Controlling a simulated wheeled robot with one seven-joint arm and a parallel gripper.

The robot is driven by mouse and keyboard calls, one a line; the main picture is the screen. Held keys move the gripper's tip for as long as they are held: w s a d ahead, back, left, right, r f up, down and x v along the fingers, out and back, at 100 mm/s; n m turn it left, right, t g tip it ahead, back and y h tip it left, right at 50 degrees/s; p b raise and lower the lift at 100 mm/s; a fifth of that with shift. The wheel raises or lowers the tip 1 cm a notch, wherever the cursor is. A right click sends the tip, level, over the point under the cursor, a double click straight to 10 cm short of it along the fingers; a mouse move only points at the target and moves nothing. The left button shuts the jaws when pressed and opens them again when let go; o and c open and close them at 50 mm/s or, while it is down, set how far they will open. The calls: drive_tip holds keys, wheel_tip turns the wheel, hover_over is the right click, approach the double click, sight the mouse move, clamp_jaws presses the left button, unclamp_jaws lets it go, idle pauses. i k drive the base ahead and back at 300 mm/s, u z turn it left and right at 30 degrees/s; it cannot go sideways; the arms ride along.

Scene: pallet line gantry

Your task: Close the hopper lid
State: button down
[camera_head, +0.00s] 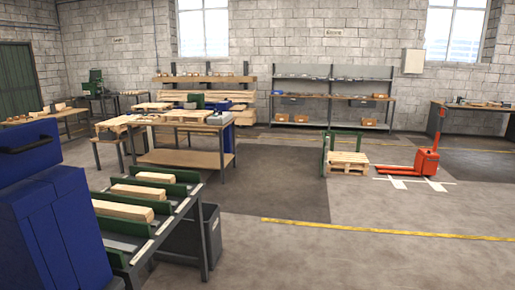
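A large blue machine or cabinet (62,235) fills the lower left, cut off by the picture's edge. A blue panel (25,158) with a dark bar handle (28,136) stands tilted up at its top. It may be the hopper lid, but I cannot tell for sure. The opening beneath it, if there is one, is hidden from this angle. My gripper is not in view.
A bench with green dividers and wooden blocks (130,208) stands right beside the blue machine, with a dark bin (207,237) by it. A work table (188,158) is behind. A pallet (347,164) and red pallet truck (425,165) stand right. Foreground floor at right is clear.

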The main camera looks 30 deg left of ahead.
sight(30, 153)
drive_tip(key=i, duration=1.85)
drive_tip(key=u, duration=4.6)
drive_tip(key=i, duration=1)
